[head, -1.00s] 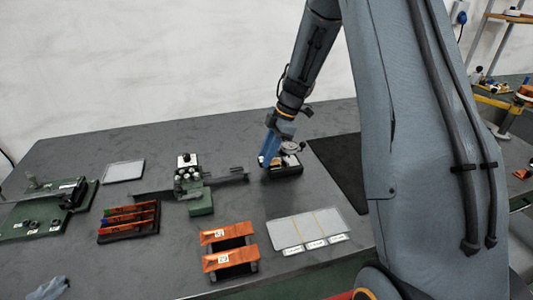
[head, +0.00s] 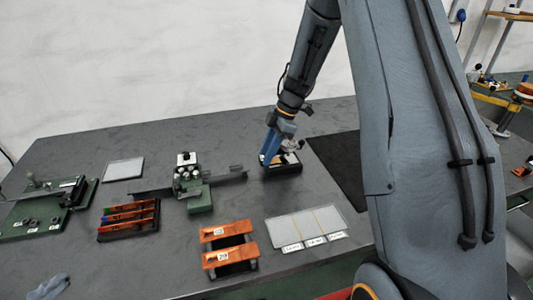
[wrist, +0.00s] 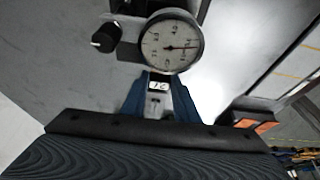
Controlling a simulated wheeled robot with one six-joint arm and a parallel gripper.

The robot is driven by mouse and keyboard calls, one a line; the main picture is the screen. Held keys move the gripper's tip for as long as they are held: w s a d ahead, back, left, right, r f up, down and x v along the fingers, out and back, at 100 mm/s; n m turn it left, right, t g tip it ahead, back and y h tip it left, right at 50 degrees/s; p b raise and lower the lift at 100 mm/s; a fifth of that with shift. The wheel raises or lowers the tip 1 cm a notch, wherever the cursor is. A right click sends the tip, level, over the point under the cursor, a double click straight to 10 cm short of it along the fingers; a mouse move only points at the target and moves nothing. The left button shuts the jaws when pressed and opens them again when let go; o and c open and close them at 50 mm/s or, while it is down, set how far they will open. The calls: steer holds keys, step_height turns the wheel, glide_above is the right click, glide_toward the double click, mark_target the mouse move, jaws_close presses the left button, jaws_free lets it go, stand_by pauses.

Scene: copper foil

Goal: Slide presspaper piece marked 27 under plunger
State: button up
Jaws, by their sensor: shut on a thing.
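The thickness gauge (head: 285,168) stands on the bench, a dark base with a round dial. Its dial (wrist: 171,42) fills the upper middle of the wrist view, beside a black knob (wrist: 106,37). My gripper (head: 268,159) is down at the gauge's left side. In the wrist view its blue fingers (wrist: 159,92) are shut on a small piece with a white label (wrist: 158,86), just below the dial. The label's number is too blurred to read surely. The plunger is hidden, so I cannot tell whether the piece lies under it.
Left of the gauge stands a green device (head: 200,200) with a long dark bar. In front are orange strips (head: 226,231) on a rack and a pale sheet tray (head: 305,225) with labels. A black mat (head: 342,165) lies right of the gauge. Bare bench lies between them.

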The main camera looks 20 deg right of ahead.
mark_target(273, 161)
steer(key=shift+d+p, duration=0.6)
steer(key=shift+d, duration=1.3)
stand_by(1.4)
steer(key=o, duration=0.7)
steer(key=shift+r, duration=0.2)
steer(key=shift+r+p, duration=1.35)
steer(key=shift+p, duration=0.35)
steer(key=o, duration=0.5)
steer(key=shift+o, duration=0.2)
